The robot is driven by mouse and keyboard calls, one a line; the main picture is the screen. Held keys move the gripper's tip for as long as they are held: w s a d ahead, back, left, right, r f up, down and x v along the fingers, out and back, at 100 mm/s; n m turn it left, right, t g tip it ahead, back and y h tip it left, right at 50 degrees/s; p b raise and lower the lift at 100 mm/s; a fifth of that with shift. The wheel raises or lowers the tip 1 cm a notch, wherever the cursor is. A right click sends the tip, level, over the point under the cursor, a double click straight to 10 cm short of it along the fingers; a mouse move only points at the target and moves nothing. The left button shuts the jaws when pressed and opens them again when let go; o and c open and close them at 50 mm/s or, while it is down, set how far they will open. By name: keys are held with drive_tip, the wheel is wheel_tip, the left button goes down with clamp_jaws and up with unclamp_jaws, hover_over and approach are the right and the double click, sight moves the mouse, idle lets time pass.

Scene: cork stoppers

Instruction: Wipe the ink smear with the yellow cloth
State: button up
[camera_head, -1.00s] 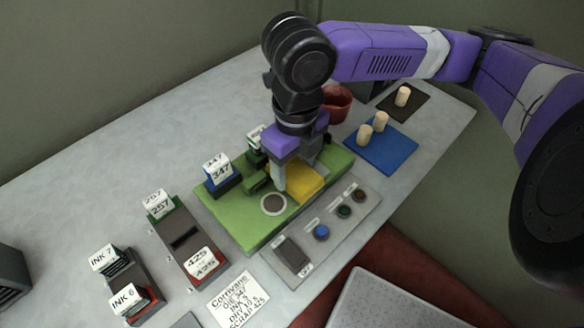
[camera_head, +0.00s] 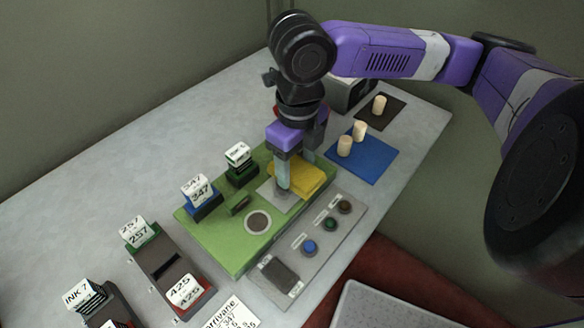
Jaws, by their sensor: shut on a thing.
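The yellow cloth (camera_head: 310,176) is on the green board, at its right part. My gripper (camera_head: 290,178) points down with its fingertips at the cloth and is shut on it; the exact grip is partly hidden by the near finger. A light grey patch (camera_head: 270,195) shows on the board just left of and below the cloth. I cannot make out an ink smear on the visible part of the patch; the cloth and finger hide some of it.
A grey panel with buttons (camera_head: 310,247) lies in front. Pale corks stand on a blue mat (camera_head: 368,165) and a dark mat (camera_head: 383,115) at right.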

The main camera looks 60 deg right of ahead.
sight(297, 170)
drive_tip(key=shift+r+p, duration=2.35)
drive_tip(key=shift+r, duration=0.7)
drive_tip(key=shift+r+p, duration=1.15)
drive_tip(key=shift+r, duration=0.35)
